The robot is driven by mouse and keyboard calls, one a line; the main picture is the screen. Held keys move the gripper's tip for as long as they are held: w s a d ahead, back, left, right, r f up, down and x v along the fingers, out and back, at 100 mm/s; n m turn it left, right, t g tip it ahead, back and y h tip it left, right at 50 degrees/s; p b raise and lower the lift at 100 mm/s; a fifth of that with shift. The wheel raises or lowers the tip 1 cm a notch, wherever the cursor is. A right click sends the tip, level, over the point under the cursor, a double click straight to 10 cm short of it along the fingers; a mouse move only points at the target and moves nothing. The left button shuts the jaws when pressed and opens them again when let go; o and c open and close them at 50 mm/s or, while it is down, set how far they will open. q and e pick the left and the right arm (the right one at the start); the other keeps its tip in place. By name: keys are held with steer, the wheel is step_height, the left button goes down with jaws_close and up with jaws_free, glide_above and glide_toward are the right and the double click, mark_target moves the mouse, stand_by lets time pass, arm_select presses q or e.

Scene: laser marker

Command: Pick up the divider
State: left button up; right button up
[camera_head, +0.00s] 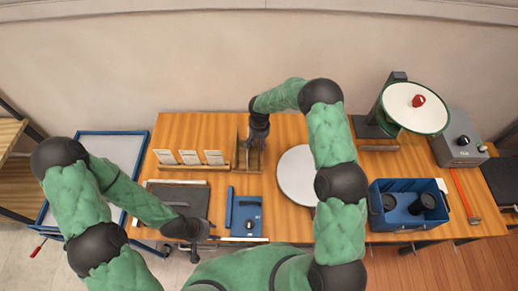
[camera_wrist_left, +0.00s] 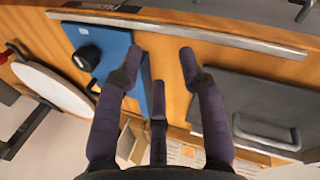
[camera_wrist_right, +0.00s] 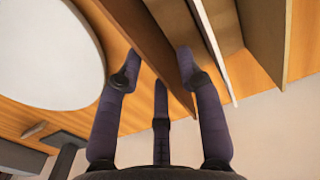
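The divider appears to be the thin dark brown board (camera_wrist_right: 150,45) in the right wrist view; it stands among upright panels in a wooden rack (camera_head: 250,160). Which panel is the divider is not certain. My right gripper (camera_head: 259,134) is above the rack. In the right wrist view its fingers (camera_wrist_right: 157,70) are spread, with the brown board showing between them; I cannot tell whether they touch it. My left gripper (camera_head: 197,246) is at the table's front edge. In the left wrist view its fingers (camera_wrist_left: 162,58) are apart, with nothing held between them.
A white round plate (camera_head: 297,175) lies right of the rack. A blue device (camera_head: 247,216) with a black knob, a blue bar (camera_head: 229,206) and a dark board (camera_head: 175,197) lie in front. Cards (camera_head: 189,157) stand at left. A blue bin (camera_head: 385,220) stands at right.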

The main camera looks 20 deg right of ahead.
steer(key=shift+w+d+f+p, duration=0.1)
steer(key=shift+f+p, duration=0.2)
steer(key=shift+f, duration=1.55)
jaws_close()
